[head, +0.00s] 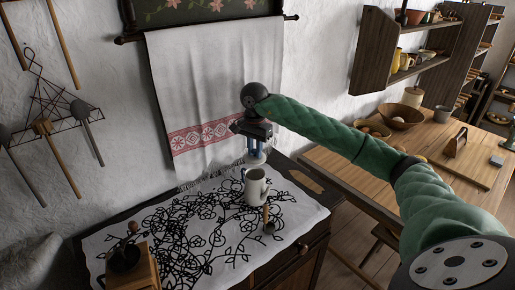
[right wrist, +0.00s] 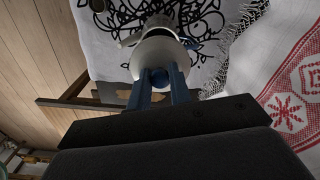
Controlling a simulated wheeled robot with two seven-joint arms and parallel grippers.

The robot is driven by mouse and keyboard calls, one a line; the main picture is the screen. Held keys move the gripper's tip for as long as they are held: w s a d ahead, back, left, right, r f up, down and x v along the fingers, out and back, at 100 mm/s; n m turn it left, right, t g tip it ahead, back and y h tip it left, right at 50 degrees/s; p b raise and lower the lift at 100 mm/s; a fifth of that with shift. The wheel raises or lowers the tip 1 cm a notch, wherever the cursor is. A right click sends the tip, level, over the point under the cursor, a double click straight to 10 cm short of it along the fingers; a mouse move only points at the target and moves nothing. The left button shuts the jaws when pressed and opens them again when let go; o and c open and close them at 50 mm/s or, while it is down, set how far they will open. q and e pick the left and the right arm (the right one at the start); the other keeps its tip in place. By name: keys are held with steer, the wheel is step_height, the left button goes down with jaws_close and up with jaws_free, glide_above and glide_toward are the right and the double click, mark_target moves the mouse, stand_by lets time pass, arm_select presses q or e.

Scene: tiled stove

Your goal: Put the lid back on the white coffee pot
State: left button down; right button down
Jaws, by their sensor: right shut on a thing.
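The white coffee pot (head: 257,190) stands upright on the patterned cloth near the back right of the chest top. Its top part also shows in the right wrist view (right wrist: 157,22), partly covered by the lid. My right gripper (head: 256,152) is above the pot, pointing down, and its blue fingers are shut on the lid's knob. The pale round lid (head: 254,159) hangs just over the pot with a small gap visible in the head view. In the right wrist view the lid (right wrist: 158,52) shows as a disc beyond the fingertips (right wrist: 160,80). My left gripper is not in view.
A wooden coffee grinder (head: 133,270) stands at the chest's front left. A white towel (head: 215,90) hangs on the wall behind. A wooden table (head: 345,175) with bowls is at the right.

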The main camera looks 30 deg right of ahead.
mark_target(255, 159)
steer(key=shift+f, duration=1.95)
steer(key=shift+f+b, duration=0.25)
steer(key=shift+b, duration=0.15)
steer(key=shift+f+b, duration=0.6)
steer(key=shift+f, duration=0.05)
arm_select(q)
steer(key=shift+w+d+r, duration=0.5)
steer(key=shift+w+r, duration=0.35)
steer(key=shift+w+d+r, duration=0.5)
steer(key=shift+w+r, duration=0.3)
arm_select(e)
steer(key=shift+f, duration=0.3)
arm_select(q)
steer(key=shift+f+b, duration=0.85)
steer(key=shift+b, duration=0.2)
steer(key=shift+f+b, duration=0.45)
steer(key=shift+b, duration=0.05)
arm_select(e)
steer(key=shift+f, duration=0.15)
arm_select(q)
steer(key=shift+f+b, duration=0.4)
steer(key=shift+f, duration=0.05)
